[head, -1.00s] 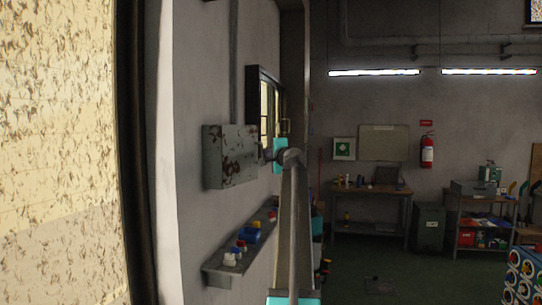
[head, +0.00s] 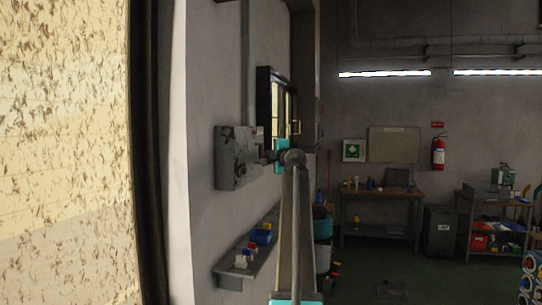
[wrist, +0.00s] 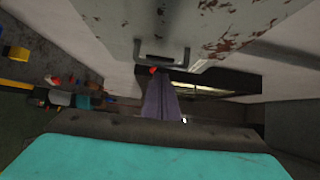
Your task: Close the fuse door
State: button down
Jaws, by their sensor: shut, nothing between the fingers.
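The grey, rust-marked fuse box (head: 224,158) hangs on the left wall in the head view. In the wrist view, its pale grey fuse door (wrist: 108,22) with rust patches spans the top, and a dark bar handle (wrist: 162,58) stands out near its lower edge. My gripper (head: 265,158) is shut and empty just right of the box in the head view. In the wrist view, my gripper (wrist: 158,80) points up toward the handle. I cannot tell whether it touches the door. How far the door stands open is hard to tell.
A wall shelf (head: 240,262) with small coloured bins is below the box. A dark-framed window (head: 277,105) is on the wall beyond it. A workbench (head: 380,195) and a fire extinguisher (head: 438,153) are far back. Open floor lies to the right.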

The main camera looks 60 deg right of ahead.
jog(key=s+b, duration=0.3)
jog(key=s, duration=1)
jog(key=shift+a, duration=0.45)
